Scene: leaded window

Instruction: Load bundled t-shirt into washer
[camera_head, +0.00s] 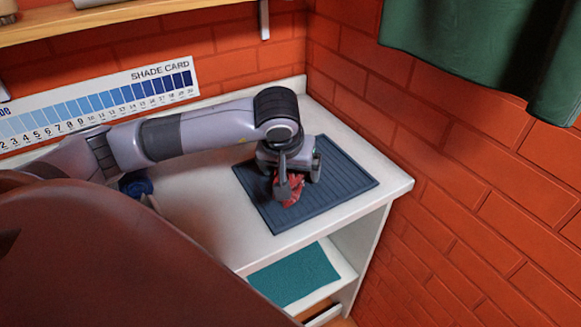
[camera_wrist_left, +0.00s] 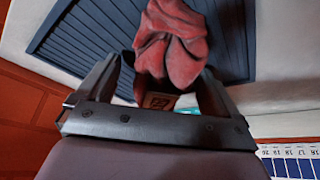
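The bundled t-shirt (camera_head: 291,188) is a crumpled red cloth on a dark blue ribbed mat (camera_head: 345,180) on the white counter. My left gripper (camera_head: 297,180) points down over it, with a finger on either side of the cloth. In the left wrist view the t-shirt (camera_wrist_left: 172,45) shows between the fingertips of the left gripper (camera_wrist_left: 165,75), with a small tan label at its near end. The fingers are spread and do not visibly squeeze the cloth; contact is hard to judge. No washer is recognisable. My right gripper is out of view.
A teal cloth (camera_head: 294,275) lies on a lower shelf under the counter. A dark blue item (camera_head: 135,185) sits beside my left arm. Brick walls, a wooden shelf (camera_head: 130,12) and a hanging green cloth (camera_head: 480,45) bound the space. A large brown shape (camera_head: 90,260) fills the lower left.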

